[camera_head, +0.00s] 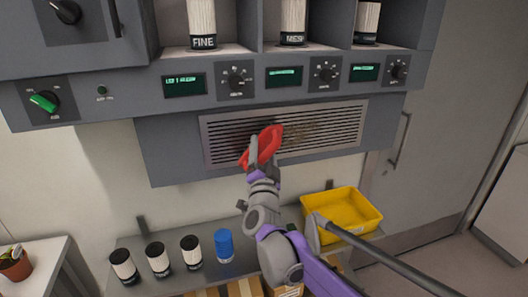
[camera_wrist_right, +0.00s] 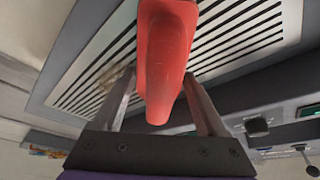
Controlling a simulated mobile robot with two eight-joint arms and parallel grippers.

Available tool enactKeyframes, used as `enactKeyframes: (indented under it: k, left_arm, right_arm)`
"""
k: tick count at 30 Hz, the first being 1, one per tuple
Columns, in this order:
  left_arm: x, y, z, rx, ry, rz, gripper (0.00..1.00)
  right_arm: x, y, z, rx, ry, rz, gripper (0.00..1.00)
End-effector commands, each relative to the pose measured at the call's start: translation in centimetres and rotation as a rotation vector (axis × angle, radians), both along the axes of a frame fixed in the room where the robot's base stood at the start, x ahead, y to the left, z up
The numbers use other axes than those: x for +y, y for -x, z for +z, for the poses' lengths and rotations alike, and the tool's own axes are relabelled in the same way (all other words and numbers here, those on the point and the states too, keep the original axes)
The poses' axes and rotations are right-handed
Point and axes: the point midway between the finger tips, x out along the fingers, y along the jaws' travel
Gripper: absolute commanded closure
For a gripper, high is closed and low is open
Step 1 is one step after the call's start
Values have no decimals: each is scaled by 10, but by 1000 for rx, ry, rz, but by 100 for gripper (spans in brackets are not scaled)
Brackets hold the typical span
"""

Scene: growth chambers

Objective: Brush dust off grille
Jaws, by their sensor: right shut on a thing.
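The grille (camera_head: 340,126) is a pale slatted panel on the grey wall unit. A brownish dust patch (camera_head: 308,134) lies on its slats right of the middle, and a brownish smudge (camera_wrist_right: 112,75) also shows in the right wrist view. My right gripper (camera_head: 256,160) is shut on a red brush (camera_head: 264,146), in front of the grille's left-middle part. In the right wrist view the brush's red body (camera_wrist_right: 165,60) sits between the two fingers. Its bristles are hidden, and I cannot tell if it touches the slats. My left gripper is not in view.
A control panel with knobs (camera_head: 237,77) and green displays runs above the grille. Labelled white canisters (camera_head: 202,22) stand in bays above. Below, a shelf holds several dark-based cylinders (camera_head: 158,259), a blue cylinder (camera_head: 224,246) and a yellow bin (camera_head: 343,207). A potted plant (camera_head: 15,264) stands far left.

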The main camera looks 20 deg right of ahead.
Motion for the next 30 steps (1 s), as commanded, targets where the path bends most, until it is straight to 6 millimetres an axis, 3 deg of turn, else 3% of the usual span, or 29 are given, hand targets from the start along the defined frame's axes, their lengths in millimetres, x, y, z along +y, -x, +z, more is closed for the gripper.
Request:
enactKeyframes:
  k: [12, 24, 30]
  left_arm:
    - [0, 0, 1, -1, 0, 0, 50]
    - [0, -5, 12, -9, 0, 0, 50]
    - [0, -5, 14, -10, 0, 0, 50]
  right_arm:
    - [-2, -6, 0, 0, 1, -1, 70]
    - [-33, -5, 1, -2, 1, -2, 70]
    - [-37, -6, 1, -1, 0, -1, 70]
